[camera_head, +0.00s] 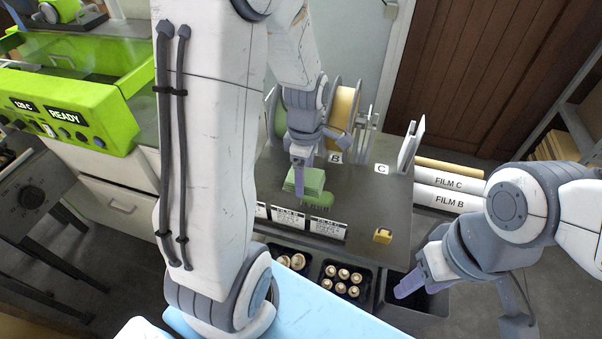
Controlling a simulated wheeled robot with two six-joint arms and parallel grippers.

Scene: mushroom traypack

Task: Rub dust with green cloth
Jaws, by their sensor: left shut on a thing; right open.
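The green cloth (309,182) is a small folded pad on the dark grey worktop (371,208), in the middle of the view. My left gripper (299,186) reaches down from above and is shut on the cloth. A darker green patch (318,196) shows beside and under the cloth; I cannot tell whether it is part of it. I cannot make out any dust on the worktop. My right gripper (415,283) is open and empty at the lower right, near a dark bin.
Film rolls on stands (343,113) rise behind the cloth. Label cards (288,218) stand in front. Black mushroom trays (343,282) lie below. A green machine (68,112) stands left. The worktop right of the cloth is mostly clear.

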